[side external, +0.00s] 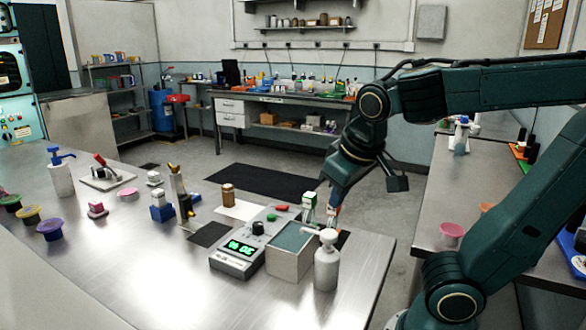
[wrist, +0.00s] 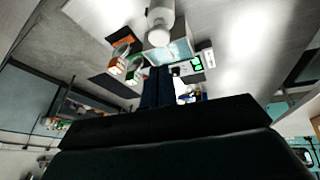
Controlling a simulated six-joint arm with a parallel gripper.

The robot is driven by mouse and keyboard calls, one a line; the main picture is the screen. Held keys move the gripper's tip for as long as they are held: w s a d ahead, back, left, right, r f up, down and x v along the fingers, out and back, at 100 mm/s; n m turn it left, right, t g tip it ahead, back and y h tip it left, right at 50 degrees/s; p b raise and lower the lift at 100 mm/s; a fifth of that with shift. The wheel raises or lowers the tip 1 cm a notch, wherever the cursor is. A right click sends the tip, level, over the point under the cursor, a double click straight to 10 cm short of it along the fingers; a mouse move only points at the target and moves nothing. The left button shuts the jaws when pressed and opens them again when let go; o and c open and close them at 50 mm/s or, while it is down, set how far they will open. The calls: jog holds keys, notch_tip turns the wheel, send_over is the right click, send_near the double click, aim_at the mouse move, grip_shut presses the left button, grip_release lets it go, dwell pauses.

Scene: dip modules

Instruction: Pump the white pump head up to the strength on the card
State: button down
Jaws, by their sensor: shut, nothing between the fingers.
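The white pump bottle (side external: 327,268) stands upright at the front right of the steel table, with its white pump head (side external: 325,235) on top. It also shows at the top of the wrist view (wrist: 160,20). Beside it is a grey box with a teal top (side external: 290,238). My gripper (side external: 334,208) is behind the pump and box, apart from the head. In the wrist view my fingers (wrist: 158,88) are together and empty, pointing toward the teal-topped box. I cannot read any card's strength; a blank-looking pale card (side external: 238,210) lies behind the meter.
A grey meter (side external: 238,255) with a lit green display is left of the box. A green-and-white item (side external: 309,203) stands close to my gripper. A blue-headed pump bottle (side external: 61,175) and several coloured pots are at the left.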

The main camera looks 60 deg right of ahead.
aim_at(329, 235)
jog(key=shift+w+d+r+m+g+h, duration=0.25)
jog(key=shift+w+r+m+g+h, duration=0.15)
jog(key=shift+m+h, duration=0.3)
jog(key=shift+w+d+r+m+g+h, duration=0.25)
jog(key=shift+r+m+g+h, duration=0.25)
jog(key=shift+m+h, duration=0.2)
jog(key=shift+w+d+r+m+g+h, duration=0.2)
jog(key=shift+w+r+m+g+h, duration=0.25)
jog(key=shift+m+h, duration=0.2)
jog(key=shift+s, duration=0.1)
jog(key=shift+f, duration=0.1)
jog(key=shift+f, duration=4.35)
